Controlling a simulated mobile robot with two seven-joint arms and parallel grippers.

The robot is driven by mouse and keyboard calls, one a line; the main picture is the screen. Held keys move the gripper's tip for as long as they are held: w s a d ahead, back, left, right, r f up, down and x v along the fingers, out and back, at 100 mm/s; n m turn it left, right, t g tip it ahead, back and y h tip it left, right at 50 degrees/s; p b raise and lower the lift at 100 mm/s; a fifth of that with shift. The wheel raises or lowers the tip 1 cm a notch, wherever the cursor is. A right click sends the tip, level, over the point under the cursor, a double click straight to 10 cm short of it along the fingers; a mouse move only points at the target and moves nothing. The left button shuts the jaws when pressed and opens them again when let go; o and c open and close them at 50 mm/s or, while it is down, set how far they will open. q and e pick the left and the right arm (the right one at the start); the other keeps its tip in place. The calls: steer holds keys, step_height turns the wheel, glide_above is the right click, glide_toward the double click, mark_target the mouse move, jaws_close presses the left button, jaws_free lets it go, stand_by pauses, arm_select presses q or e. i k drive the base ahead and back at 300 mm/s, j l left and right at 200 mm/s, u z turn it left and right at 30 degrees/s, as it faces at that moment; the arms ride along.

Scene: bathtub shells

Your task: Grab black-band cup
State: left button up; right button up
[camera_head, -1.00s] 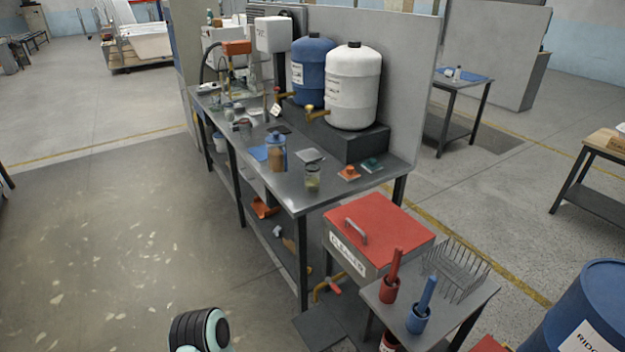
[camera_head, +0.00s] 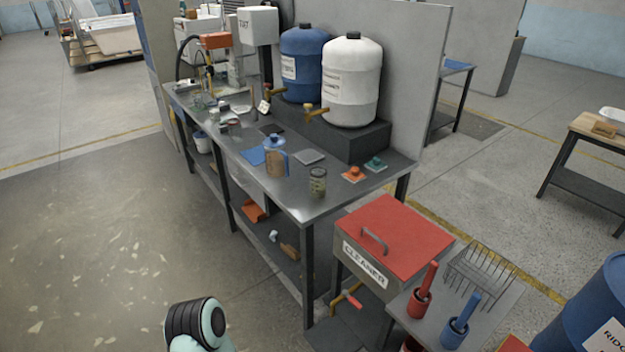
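Several small cups and containers stand on the grey metal workbench (camera_head: 300,205). A clear cup or jar (camera_head: 318,182) with a greenish-brown lower part stands near its front right end. Small cups (camera_head: 234,125) stand further back at the left, too small for me to tell whether any has a black band. A brown jar with a blue top (camera_head: 275,158) stands near the middle. Neither gripper is in view; only a dark ribbed joint of my own arm shows at the bottom.
A white tank (camera_head: 351,85) and a blue tank (camera_head: 303,65) stand on a dark block at the back. A red-lidded cleaner box (camera_head: 395,235), a wire rack (camera_head: 482,275) and a blue barrel (camera_head: 590,305) are at right. The floor at left is clear.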

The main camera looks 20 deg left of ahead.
mark_target(318, 183)
steer(key=i+j+z, duration=0.2)
steer(key=j, duration=0.85)
steer(key=i+j+z, duration=0.2)
steer(key=j, duration=0.85)
steer(key=j+z, duration=0.15)
steer(key=j, duration=0.95)
